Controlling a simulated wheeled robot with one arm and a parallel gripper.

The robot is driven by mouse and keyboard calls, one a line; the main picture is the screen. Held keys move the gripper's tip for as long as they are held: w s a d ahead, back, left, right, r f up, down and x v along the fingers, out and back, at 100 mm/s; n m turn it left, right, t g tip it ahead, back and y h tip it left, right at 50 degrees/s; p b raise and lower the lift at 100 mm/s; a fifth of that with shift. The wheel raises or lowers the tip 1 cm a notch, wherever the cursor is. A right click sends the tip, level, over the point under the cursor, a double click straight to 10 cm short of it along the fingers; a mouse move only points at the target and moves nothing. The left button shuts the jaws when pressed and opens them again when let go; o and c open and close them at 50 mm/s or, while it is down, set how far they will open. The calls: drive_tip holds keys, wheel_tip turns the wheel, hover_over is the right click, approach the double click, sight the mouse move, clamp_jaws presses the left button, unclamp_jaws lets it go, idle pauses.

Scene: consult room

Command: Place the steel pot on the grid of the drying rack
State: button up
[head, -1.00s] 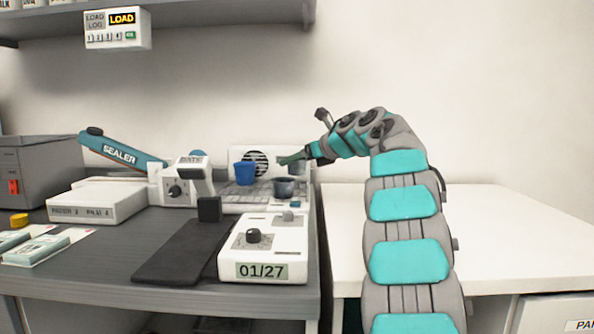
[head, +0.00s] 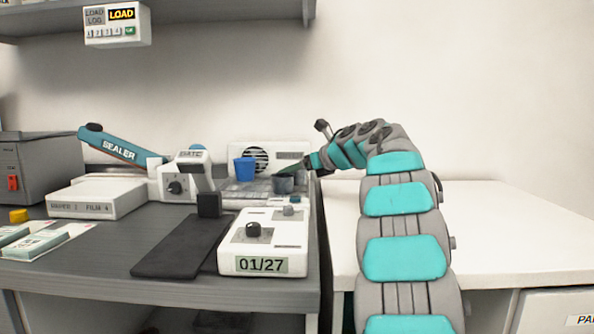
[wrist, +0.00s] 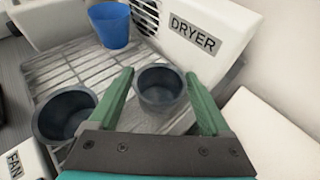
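The steel pot (wrist: 160,88), a small grey round cup, is between my green fingertips in the wrist view, upright, its rim against both tips. My gripper (wrist: 160,76) looks shut on it, over the right part of the drying rack's slotted grid (wrist: 68,72). I cannot tell whether its base touches the grid. In the head view my gripper (head: 288,167) is at the rack's right end, and the held pot is mostly hidden. The grid also shows in the head view (head: 238,188).
A second grey pot (wrist: 65,114) stands close at left. A blue cup (wrist: 110,24) stands on the grid at the back, by the white dryer housing (wrist: 200,38). The date device (head: 262,243) and sealer (head: 125,150) stand nearby. The white counter at right is clear.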

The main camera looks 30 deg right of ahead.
drive_tip(key=shift+o, duration=1.1)
drive_tip(key=shift+r, duration=0.15)
drive_tip(key=b+v, duration=0.1)
drive_tip(key=v, duration=1.1)
drive_tip(key=shift+r, duration=0.1)
idle(1.4)
